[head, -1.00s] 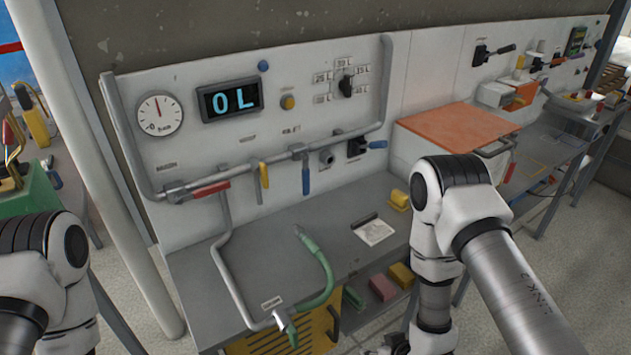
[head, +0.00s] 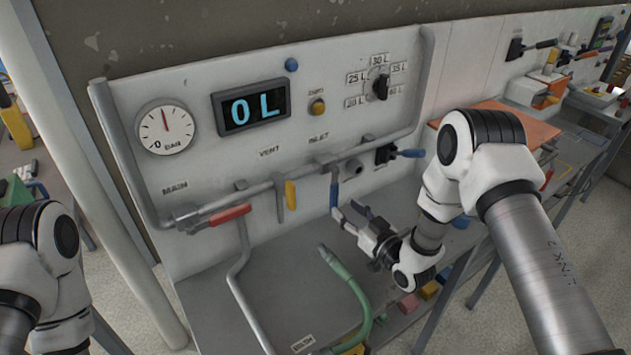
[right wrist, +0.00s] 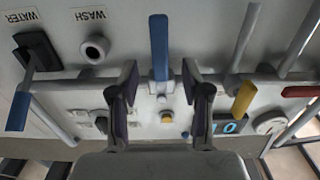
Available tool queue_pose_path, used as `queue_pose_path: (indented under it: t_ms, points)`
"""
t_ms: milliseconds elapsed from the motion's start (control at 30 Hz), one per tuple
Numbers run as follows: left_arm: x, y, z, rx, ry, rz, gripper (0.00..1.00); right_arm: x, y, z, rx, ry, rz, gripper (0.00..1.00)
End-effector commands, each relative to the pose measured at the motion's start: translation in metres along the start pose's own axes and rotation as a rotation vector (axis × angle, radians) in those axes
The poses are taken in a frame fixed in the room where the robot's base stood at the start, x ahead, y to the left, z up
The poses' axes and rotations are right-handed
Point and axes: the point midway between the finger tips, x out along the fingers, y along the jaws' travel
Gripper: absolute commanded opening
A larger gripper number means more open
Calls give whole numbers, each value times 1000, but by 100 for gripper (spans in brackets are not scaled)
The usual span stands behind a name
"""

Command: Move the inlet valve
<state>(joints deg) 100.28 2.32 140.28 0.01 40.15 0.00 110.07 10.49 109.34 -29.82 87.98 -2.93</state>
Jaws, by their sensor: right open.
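In the right wrist view the blue lever (right wrist: 159,45) stands in line with the gap between my fingers. My right gripper (head: 348,211) is open and empty, with its tips close to the lever's lower end. In the right wrist view my right gripper (right wrist: 158,82) has one finger on each side of the lever line, apart from it. Contact is not visible. Only my left arm shows; its gripper is out of view.
A yellow vent lever (head: 291,194) and a red main lever (head: 228,215) sit left on the same pipe. A blue-handled wash or water valve (head: 410,153) is to the right. The display (head: 251,107) reads 0 L. A green hose (head: 348,280) rises from the bench below.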

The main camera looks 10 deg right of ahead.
Motion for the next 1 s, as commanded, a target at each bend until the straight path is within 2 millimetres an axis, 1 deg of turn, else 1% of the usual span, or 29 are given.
queue_pose_path:
  t_ms: [67,133,400,500,600,767,867,900,933,1000]
  points:
    - [-3,0,1,0,-2,0,40,4,0,-1,-1,0,0,48]
    - [-6,0,1,1,-3,0,40,12,0,-2,-2,0,-2,48]
    - [-21,0,1,1,-3,0,40,63,-1,-2,-2,-1,-1,48]
    - [-23,0,1,0,-2,0,40,74,0,-1,-1,-1,0,48]
    - [-23,0,1,0,-2,0,40,78,0,0,1,-2,1,48]
    - [-23,0,1,1,-3,0,40,78,0,0,1,-2,2,48]
    - [-23,0,1,1,-3,0,40,78,0,0,1,-2,2,16]
    - [-23,0,1,1,-3,0,40,78,0,0,1,-2,1,2]
    - [-23,0,1,1,-3,0,40,78,0,0,1,-2,1,0]
    - [-23,0,1,1,-3,0,40,78,0,0,0,-2,1,0]
